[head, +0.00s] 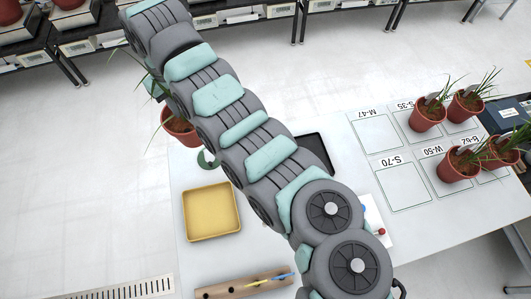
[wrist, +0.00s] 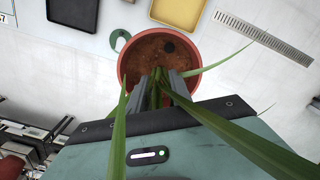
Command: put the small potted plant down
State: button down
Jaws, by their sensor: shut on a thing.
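The small potted plant (head: 180,131) hangs below my arm near the left end of the table in the head view, partly hidden by the arm. In the wrist view its red-brown pot (wrist: 124,68) is seen from above, with soil inside and long green leaves spreading past the gripper. My gripper (wrist: 162,82) is shut on the plant at its stems, above the soil. The gripper's fingertips are hidden in the head view. The table (head: 360,215) carries marked squares, among them S-70 (head: 402,190) and M-47 (head: 375,135), both empty.
Several potted plants (head: 426,118) stand on squares at the right. A yellow tray (head: 211,211), a black tray (head: 316,150), a green ring-like object (head: 207,159) and a wooden rack (head: 240,285) are on the table. Benches with scales (head: 90,44) line the back.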

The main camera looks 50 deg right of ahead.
jog(key=s+d+f+m+p, duration=0.1)
jog(key=s+d+f+p, duration=0.15)
jog(key=s+d, duration=1.1)
jog(key=s+d+f+m+p, duration=0.1)
jog(key=s+d+f+m, duration=0.15)
jog(key=s+d, duration=1.15)
notch_tip(320, 180, down, 20)
jog(key=w+d+b, duration=0.1)
jog(key=b, duration=0.1)
jog(key=shift+d+f+n, duration=0.2)
jog(key=shift+f+n, duration=0.05)
jog(key=shift+n, duration=0.2)
jog(key=shift+f, duration=0.15)
jog(key=c, duration=1.1)
grip_release()
jog(key=shift+c, duration=0.2)
notch_tip(320, 180, up, 12)
